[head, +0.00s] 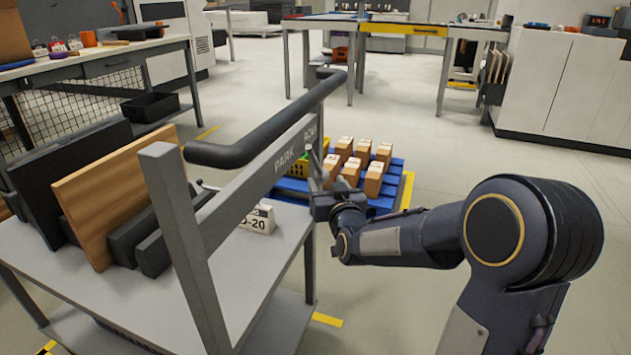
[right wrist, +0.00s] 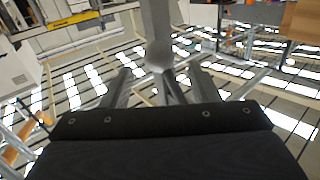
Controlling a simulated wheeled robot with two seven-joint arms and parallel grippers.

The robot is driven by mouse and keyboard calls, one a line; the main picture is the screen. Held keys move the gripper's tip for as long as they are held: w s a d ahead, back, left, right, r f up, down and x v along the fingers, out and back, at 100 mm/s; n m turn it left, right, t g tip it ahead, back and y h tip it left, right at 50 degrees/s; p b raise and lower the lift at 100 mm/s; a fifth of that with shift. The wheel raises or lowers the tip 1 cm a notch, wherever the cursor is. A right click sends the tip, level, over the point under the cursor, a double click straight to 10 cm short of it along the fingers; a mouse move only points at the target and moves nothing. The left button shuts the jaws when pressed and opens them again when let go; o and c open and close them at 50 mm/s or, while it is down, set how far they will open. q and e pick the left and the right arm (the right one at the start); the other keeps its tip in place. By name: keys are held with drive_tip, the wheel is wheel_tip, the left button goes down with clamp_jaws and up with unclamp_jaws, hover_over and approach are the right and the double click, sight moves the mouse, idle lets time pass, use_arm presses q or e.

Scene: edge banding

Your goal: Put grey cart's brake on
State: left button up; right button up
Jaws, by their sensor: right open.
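The grey cart (head: 245,300) stands at the left in the head view, with a black push handle (head: 250,140). Its grey crossbar (head: 265,175) carries the words PARK and, near the far end, a second word that looks like ROLL. My right gripper (head: 318,172) is at the far end of this bar, by the second word. In the right wrist view its fingers (right wrist: 163,88) are apart, and a grey bar with a rounded end (right wrist: 158,50) shows just ahead, between them. I cannot tell whether they touch it. The brake lever is not clearly visible. My left gripper is out of view.
Behind the cart is a blue pallet (head: 390,185) with several brown boxes. A workbench (head: 95,65) stands at the left. Open floor lies behind the pallet.

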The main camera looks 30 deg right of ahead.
sight(324, 178)
drive_tip(key=b+x, duration=0.1)
drive_tip(key=x, duration=0.4)
drive_tip(key=shift+s, duration=0.1)
clamp_jaws()
